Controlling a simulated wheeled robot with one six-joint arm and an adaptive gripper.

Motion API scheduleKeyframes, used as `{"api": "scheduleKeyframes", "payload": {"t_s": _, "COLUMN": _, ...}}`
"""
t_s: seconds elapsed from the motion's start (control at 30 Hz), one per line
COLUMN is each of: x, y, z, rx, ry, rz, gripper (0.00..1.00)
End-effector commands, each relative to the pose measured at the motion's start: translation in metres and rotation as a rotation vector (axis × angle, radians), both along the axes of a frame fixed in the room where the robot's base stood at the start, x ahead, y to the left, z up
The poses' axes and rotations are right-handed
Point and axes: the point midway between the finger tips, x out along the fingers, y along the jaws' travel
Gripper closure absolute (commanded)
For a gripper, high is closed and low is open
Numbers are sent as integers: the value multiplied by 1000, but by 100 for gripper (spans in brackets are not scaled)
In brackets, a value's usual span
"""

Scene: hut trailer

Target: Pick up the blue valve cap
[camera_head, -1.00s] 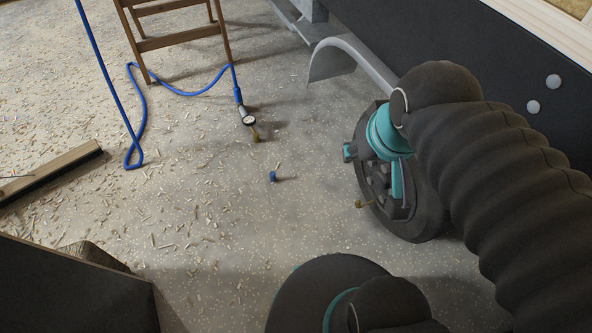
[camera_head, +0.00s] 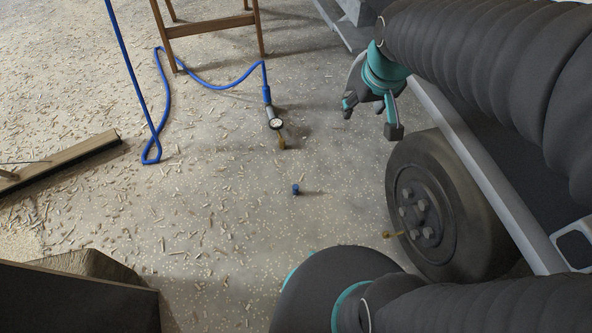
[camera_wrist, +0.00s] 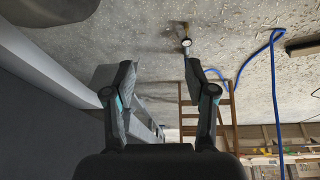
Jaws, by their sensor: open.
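The small blue valve cap (camera_head: 295,189) lies on the speckled floor near the middle of the head view, left of the trailer wheel. My gripper (camera_head: 372,118) is open and empty, above and to the right of the cap, apart from it. In the wrist view my gripper (camera_wrist: 160,78) shows two spread fingers with nothing between them. I cannot make out the cap in the wrist view.
A trailer wheel (camera_head: 428,205) with a brass valve stem (camera_head: 388,235) stands at right. A pressure gauge (camera_head: 276,124) on a blue hose (camera_head: 216,86) lies behind the cap. Wood chips litter the floor.

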Motion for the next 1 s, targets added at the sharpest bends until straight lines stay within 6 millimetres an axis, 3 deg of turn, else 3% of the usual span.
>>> {"api": "scheduleKeyframes", "payload": {"t_s": 0.2, "x": 58, "y": 24, "z": -58, "rx": -24, "ry": 72, "rz": 94, "gripper": 44}}
{"api": "scheduleKeyframes", "payload": {"t_s": 0.5, "x": 121, "y": 60, "z": -158, "rx": -56, "ry": 159, "rz": 223, "gripper": 44}}
{"api": "scheduleKeyframes", "payload": {"t_s": 0.7, "x": 149, "y": 86, "z": -240, "rx": -77, "ry": 216, "rz": 309, "gripper": 44}}
{"api": "scheduleKeyframes", "payload": {"t_s": 1.0, "x": 164, "y": 120, "z": -375, "rx": -106, "ry": 297, "rz": 435, "gripper": 44}}
